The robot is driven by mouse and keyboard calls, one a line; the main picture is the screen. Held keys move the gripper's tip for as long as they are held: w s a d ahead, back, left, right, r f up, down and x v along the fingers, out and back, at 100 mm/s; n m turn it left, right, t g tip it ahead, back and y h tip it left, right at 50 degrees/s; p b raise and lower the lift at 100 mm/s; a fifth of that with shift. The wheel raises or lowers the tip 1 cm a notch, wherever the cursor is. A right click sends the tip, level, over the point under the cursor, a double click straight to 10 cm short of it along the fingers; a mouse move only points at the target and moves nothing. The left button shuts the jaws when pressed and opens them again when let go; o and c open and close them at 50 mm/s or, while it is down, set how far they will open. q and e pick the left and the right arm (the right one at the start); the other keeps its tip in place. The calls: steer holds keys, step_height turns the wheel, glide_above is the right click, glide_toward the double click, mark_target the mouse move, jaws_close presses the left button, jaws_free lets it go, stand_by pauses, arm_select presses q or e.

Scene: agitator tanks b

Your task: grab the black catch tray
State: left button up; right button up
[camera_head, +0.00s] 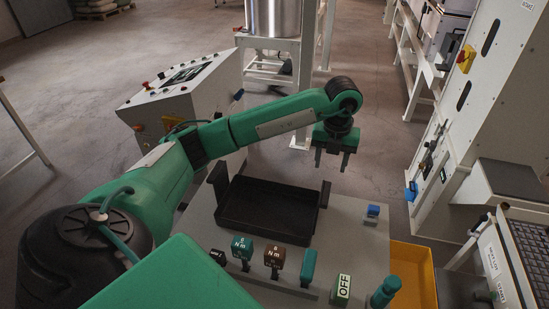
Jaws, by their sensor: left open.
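The black catch tray (270,236) is a shallow rectangular tray with raised walls and an upright tab at each side. It sits on a grey bench top (206,232) in front of me and looks empty. My left gripper (331,166) hangs pointing down above and beyond the tray's far right corner. Its two fingers are apart with nothing between them, and it does not touch the tray. My right gripper is not in view.
Several small tools stand along the bench's near edge, including a teal "5 Nm" block (242,247) and a brown one (274,257). A blue block (373,211) sits right of the tray. A yellow bin (412,268) is at the right. A white control console (185,100) stands behind.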

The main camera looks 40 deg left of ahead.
mark_target(325, 193)
arm_select(q)
steer(key=f, duration=0.3)
steer(key=f+p, duration=0.1)
steer(key=f, duration=0.1)
steer(key=f+p, duration=0.1)
steer(key=f, duration=0.2)
steer(key=shift+w+f, duration=0.25)
steer(key=shift+f, duration=0.4)
steer(key=shift+s+f+p, duration=0.1)
steer(key=shift+f+p, duration=0.3)
steer(key=shift+p, duration=0.2)
step_height(325, 193, down, 3)
steer(key=shift+s+f+p, duration=0.1)
steer(key=shift+f+p, duration=0.05)
steer(key=shift+p, duration=0.75)
steer(key=shift+f, duration=0.65)
jaws_close()
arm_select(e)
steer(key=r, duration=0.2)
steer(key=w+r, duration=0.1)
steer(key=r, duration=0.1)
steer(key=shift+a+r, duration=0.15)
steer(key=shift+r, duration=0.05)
